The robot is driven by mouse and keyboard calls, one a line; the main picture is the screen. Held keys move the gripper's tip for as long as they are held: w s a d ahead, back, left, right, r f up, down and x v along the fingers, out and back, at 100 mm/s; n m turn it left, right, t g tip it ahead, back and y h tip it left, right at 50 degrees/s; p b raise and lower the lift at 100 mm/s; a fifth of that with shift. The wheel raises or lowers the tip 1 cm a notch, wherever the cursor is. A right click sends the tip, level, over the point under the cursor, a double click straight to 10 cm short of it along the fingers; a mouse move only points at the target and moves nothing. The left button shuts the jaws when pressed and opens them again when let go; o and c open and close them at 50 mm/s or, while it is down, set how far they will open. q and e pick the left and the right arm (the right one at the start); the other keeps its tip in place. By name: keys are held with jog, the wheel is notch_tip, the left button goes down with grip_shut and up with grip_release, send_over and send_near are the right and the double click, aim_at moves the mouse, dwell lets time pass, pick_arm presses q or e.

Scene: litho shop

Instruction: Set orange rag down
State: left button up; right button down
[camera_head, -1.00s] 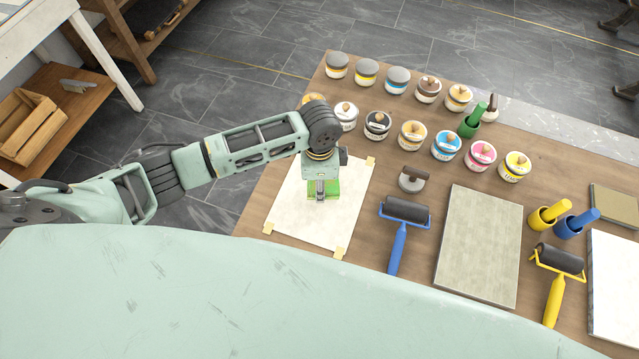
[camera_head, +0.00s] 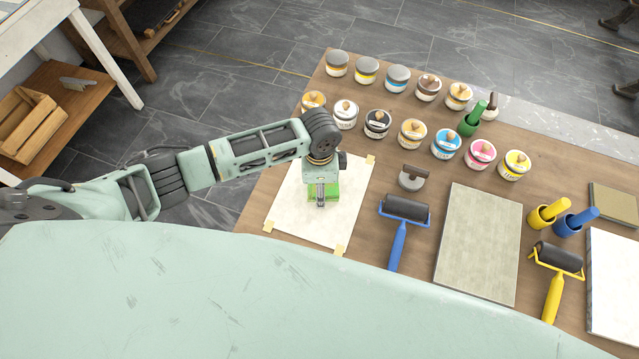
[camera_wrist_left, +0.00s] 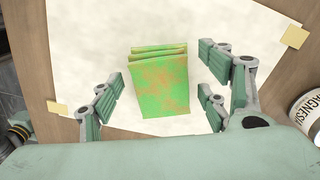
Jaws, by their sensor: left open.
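A folded green rag with orange-brown blotches (camera_wrist_left: 160,85) lies on a white sheet of paper (camera_wrist_left: 80,45). It also shows in the head view as a green patch (camera_head: 331,192), partly hidden by my gripper. The sheet (camera_head: 288,213) is taped by its corners to the wooden table. My left gripper (camera_head: 322,196) is directly over the rag. In the left wrist view its fingers (camera_wrist_left: 162,82) are spread on both sides of the rag, with gaps to it. My right gripper is not in view.
Several paint tins (camera_head: 412,134) stand in rows behind the sheet. A blue-handled roller (camera_head: 399,242), a grey slab (camera_head: 480,243) and a yellow-handled roller (camera_head: 553,295) lie to the right. A tin (camera_wrist_left: 303,112) is near the gripper's right side in the wrist view.

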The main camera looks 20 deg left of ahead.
pick_arm(q)
jog(key=shift+r, duration=0.2)
notch_tip(320, 180, up, 12)
jog(key=shift+b, duration=0.4)
dwell(0.5)
